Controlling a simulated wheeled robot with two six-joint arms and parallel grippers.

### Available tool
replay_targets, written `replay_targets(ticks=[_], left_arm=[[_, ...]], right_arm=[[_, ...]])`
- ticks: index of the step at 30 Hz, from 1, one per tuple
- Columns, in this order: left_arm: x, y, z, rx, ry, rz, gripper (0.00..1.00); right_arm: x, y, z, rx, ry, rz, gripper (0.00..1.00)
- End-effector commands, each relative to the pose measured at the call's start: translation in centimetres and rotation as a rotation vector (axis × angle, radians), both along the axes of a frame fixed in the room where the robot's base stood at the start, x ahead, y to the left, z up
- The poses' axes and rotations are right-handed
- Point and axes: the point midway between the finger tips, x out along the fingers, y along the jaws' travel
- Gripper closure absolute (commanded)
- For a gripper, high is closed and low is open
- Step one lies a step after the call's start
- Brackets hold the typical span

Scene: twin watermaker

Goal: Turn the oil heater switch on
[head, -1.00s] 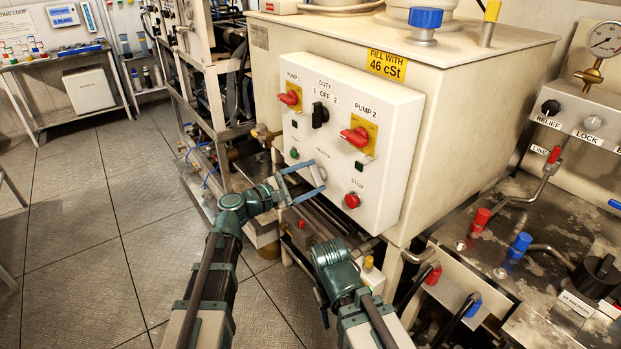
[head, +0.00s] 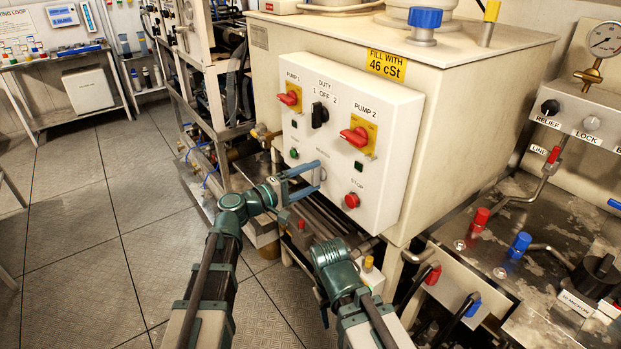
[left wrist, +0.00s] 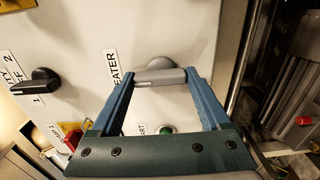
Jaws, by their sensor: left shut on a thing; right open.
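The oil heater switch is a grey bar-shaped knob (left wrist: 162,76) on the white control panel (head: 390,160), beside a label ending in "EATER". In the left wrist view its bar lies crosswise between the two blue fingers. My left gripper (head: 318,172) is shut on this knob, with a finger at each end of the bar. In the head view the fingers largely hide the knob. My right gripper (head: 323,308) is low in front of the panel, mostly hidden by its own wrist, open and away from the switch.
The panel also carries a black duty knob (head: 319,115), red pump switches (head: 357,136) and a red stop button (head: 352,200). A green start button (left wrist: 166,129) sits near the heater knob. Pipes run below the panel. The floor at left is clear.

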Motion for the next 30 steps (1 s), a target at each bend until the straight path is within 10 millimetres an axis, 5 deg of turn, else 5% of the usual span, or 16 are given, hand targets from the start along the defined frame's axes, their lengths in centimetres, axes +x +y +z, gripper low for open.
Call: replay_targets(ticks=[18,19,22,30], left_arm=[[-0.14,-0.03,-0.12,0.027,-0.030,-0.002,0.76],[-0.14,-0.03,-0.12,0.027,-0.030,-0.002,0.16],[-0.12,-0.03,-0.10,0.025,-0.029,-0.002,0.00],[-0.20,0.15,-0.05,0.023,-0.028,0.000,0.00]], right_arm=[[0.00,0.00,-0.03,0.000,0.000,0.000,0.47],[0.00,0.00,-0.03,0.000,0.000,0.000,0.47],[0.00,0.00,-0.03,0.000,0.000,0.000,0.47],[0.00,0.00,-0.01,0.000,0.000,0.000,0.47]])
